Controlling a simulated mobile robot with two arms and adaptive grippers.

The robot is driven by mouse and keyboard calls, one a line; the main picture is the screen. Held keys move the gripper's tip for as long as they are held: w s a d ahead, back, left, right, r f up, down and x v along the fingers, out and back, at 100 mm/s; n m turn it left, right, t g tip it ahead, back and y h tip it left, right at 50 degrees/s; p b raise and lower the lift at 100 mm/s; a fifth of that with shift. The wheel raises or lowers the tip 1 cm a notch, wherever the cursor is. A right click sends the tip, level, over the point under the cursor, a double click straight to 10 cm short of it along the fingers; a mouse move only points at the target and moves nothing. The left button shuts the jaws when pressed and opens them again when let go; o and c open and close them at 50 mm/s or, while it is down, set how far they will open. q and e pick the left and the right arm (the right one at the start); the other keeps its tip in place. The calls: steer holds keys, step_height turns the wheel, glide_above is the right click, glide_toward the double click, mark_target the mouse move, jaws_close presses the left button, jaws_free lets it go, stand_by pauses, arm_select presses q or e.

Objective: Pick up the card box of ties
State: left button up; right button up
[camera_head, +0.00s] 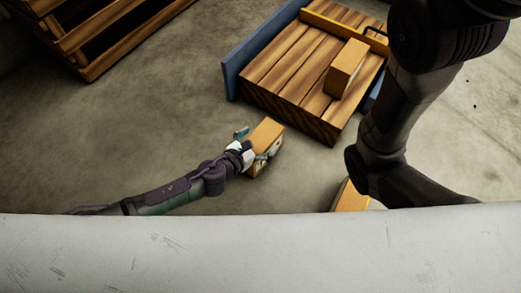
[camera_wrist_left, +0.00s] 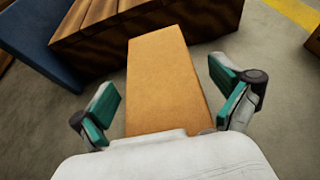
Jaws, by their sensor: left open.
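An orange-brown card box (camera_head: 267,132) stands on the concrete floor beside the wooden platform. My left gripper (camera_head: 256,144) is at its near end, with the fingers spread. In the left wrist view the box (camera_wrist_left: 165,80) lies between the teal finger pads of my open left gripper (camera_wrist_left: 168,108), one pad on each side. The lower end of the box is hidden behind the white gripper body. No label is readable. My right gripper is out of view; dark links of my right arm show at the right.
A wooden platform (camera_head: 290,75) with a blue side board (camera_head: 262,48) stands behind the box. A similar box (camera_head: 346,66) lies on it. Another box (camera_head: 351,199) is partly hidden by my right arm. Wooden slatted racking (camera_head: 88,68) is at upper left. Floor at left is clear.

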arm_select(q)
steer(key=shift+w+d, duration=0.2)
steer(key=shift+w, duration=0.05)
steer(key=c, duration=1.8)
steer(key=shift+c, duration=0.3)
steer(key=shift+r, duration=0.1)
